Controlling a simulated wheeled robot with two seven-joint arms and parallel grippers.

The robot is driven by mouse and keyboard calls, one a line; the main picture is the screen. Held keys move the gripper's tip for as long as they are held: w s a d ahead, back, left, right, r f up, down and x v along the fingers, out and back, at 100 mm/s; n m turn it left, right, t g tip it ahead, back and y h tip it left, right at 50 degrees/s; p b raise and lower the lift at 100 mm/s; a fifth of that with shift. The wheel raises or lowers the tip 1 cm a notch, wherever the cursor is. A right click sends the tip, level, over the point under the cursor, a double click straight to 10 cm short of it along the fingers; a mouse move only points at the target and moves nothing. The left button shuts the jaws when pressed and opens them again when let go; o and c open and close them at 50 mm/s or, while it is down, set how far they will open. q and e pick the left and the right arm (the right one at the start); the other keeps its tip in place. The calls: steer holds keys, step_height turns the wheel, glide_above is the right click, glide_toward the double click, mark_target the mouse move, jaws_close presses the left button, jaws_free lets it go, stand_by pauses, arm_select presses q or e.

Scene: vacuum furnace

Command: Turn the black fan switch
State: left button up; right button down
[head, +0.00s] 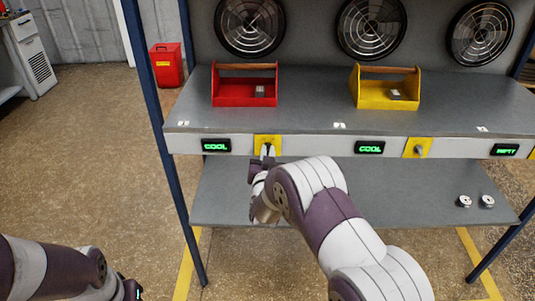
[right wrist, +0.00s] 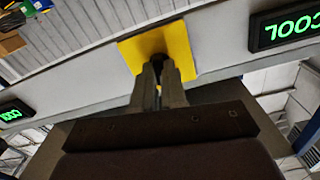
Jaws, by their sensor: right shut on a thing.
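The black fan switch (right wrist: 158,60) sits on a yellow plate (head: 258,138) on the shelf's front edge, beside a green COOL display (head: 216,145). My right gripper (head: 267,151) is at this plate from the front. In the right wrist view, the fingers (right wrist: 158,72) are closed around the switch, with the yellow plate (right wrist: 183,42) just behind. The fingers hide most of the switch, so its angle cannot be told.
Another yellow plate with a switch (head: 417,149) is to the right, near a second COOL display (head: 369,148) and an EMPTY display (head: 504,150). A red toolbox (head: 232,98) and a yellow toolbox (head: 386,103) stand on the shelf. Round fans (head: 250,25) are behind.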

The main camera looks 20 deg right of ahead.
steer(key=shift+n+p, duration=0.6)
steer(key=shift+n, duration=3.2)
steer(key=shift+f, duration=0.1)
steer(key=c, duration=1.2)
jaws_free()
steer(key=shift+s+a, duration=0.1)
steer(key=v, duration=1.2)
steer(key=shift+s, duration=0.3)
